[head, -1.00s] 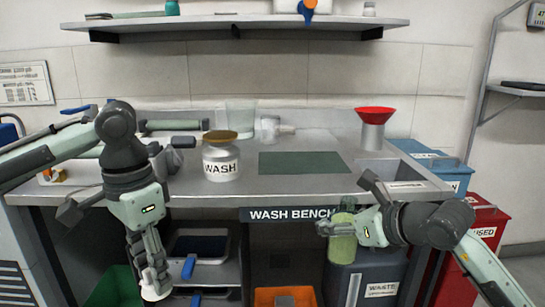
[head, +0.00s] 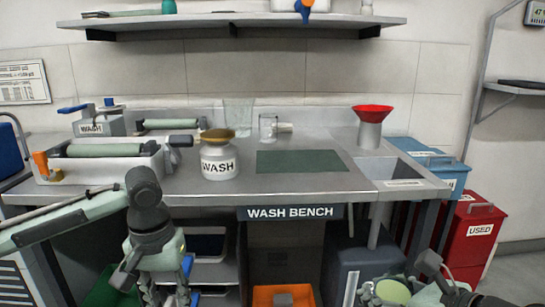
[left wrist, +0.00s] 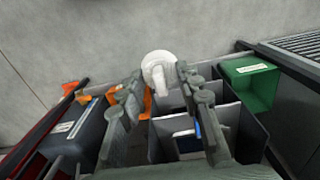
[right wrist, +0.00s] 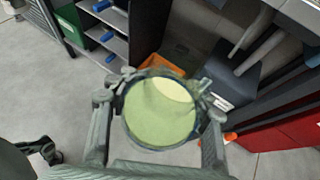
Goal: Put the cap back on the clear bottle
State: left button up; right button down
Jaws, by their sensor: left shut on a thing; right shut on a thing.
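My right gripper (right wrist: 160,88) is shut around the clear bottle (right wrist: 160,112). Pale green contents show inside its round outline, and no cap is visible on it. In the head view the bottle (head: 393,291) is low at the right, in front of the bench, partly cut off by the bottom edge. My left gripper (left wrist: 160,82) is shut on a small white cap (left wrist: 157,67) with a short stub, held between the fingertips. In the head view the left fingertips and the cap are below the picture. The cap and bottle are apart, one in each gripper.
The wash bench (head: 350,190) stands ahead, with a WASH pot (head: 219,160), a green mat (head: 300,161) and a red funnel (head: 372,114) on top. Below are an orange bin (head: 262,297) and a dark waste container (head: 350,262). A red bin (head: 470,240) stands at right.

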jog(key=shift+r, duration=0.1)
jog(key=s+a+f+n+g+y, duration=0.2)
jog(key=a+n+g+y, duration=0.3)
jog(key=a, duration=0.8)
jog(key=n+g, duration=0.1)
jog(key=n, duration=0.2)
jog(key=shift+a+y, duration=0.3)
pick_arm(q)
jog(key=shift+d+r, duration=0.1)
pick_arm(e)
jog(key=shift+f, duration=0.15)
pick_arm(q)
jog(key=s+d+r, duration=0.1)
jog(key=d+r, duration=0.8)
jog(key=d, duration=0.4)
jog(key=s+d+r, duration=0.2)
jog(key=d+r, duration=0.6)
jog(key=d, duration=0.5)
jog(key=shift+s+d+r, duration=0.15)
jog(key=shift+r, duration=0.25)
jog(key=shift+f, duration=0.1)
jog(key=shift+f, duration=1.95)
jog(key=shift+r, duration=0.1)
